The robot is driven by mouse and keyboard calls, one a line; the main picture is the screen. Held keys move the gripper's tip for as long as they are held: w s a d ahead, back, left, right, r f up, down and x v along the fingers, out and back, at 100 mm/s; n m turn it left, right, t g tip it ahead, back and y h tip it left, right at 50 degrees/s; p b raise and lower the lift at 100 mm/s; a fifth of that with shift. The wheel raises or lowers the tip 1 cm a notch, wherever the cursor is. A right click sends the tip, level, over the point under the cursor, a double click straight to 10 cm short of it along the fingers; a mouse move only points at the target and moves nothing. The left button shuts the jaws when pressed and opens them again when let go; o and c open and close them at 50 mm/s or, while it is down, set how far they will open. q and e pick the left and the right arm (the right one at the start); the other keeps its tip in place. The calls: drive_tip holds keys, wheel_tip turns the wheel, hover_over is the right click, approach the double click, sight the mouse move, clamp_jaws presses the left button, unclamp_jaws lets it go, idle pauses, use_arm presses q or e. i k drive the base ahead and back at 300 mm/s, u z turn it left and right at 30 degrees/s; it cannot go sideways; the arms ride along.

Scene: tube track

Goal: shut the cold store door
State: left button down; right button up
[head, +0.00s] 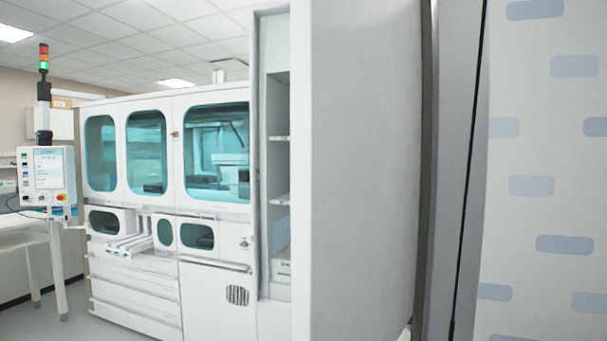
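A large light-grey panel, which looks like the cold store door (360,170), stands upright and very close in the middle of the head view. Just left of it, a narrow upright gap shows white shelves (279,200) inside a tall cabinet, so the door appears to stand open. A dark strip runs down the panel's right edge. The handle and hinges do not show. Neither of my grippers is in view.
A white machine (170,200) with teal windows stands at the left behind the door. A control screen (48,172) on a post with a signal light stands farther left, beside a white table (25,238). A wall with pale blue patches (545,190) fills the right side.

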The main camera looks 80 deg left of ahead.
sight(355, 70)
drive_tip(key=u, duration=2.1)
drive_tip(key=i, duration=1)
drive_tip(key=u, duration=0.85)
